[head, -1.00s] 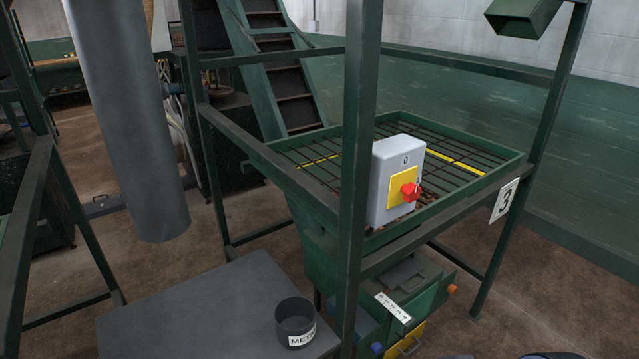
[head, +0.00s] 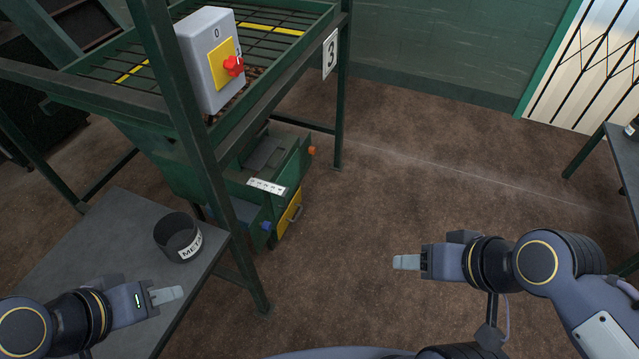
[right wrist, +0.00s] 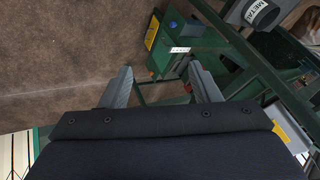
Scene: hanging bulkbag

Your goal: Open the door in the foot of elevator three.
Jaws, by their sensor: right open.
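The frame with the sign 3 (head: 330,54) stands at the left in the head view, with a green machine foot (head: 262,172) low under its grated hopper. A yellow door (head: 290,213) with a grey handle is on the foot's lower front and looks shut. It also shows in the right wrist view as a yellow panel (right wrist: 152,32). My right gripper (head: 405,262) is open and empty, out over the floor, right of the door and well apart from it. My left gripper (head: 168,295) is at the lower left by the grey table; its finger gap is unclear.
A grey table (head: 95,235) holds a dark bin (head: 178,238) labelled METAL, left of the foot. A green post (head: 190,130) rises between table and foot. A grey switch box (head: 210,60) with a red knob is above. Brown floor in the middle is clear.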

